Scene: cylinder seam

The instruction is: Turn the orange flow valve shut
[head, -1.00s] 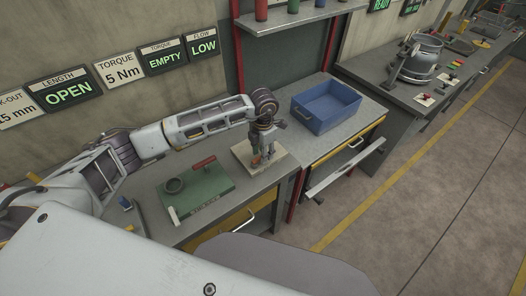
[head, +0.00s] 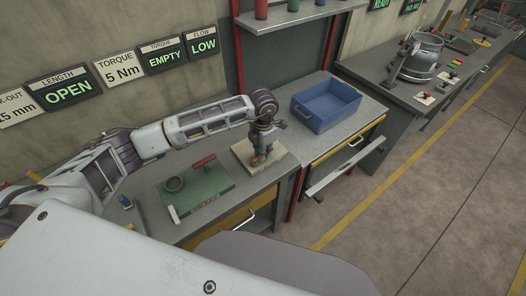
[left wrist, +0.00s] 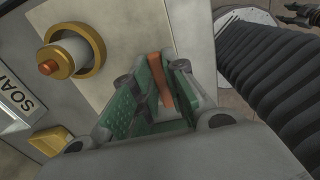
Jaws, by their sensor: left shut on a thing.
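The orange flow valve handle (left wrist: 160,78) is an upright flat bar in the left wrist view. My left gripper (left wrist: 158,88) is around it, with green pads on both sides, and is shut on it. In the head view my left gripper (head: 259,158) points down at the pale plate (head: 278,167) on the bench, and it hides most of the valve there. The FLOW display (head: 203,46) on the wall reads LOW.
A brass-coloured round fitting (left wrist: 90,50) stands beside the valve in the left wrist view. A green board (head: 208,197) with a ring and a red-handled tool lies left of the plate. A blue bin (head: 325,107) stands to the right, past a red post.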

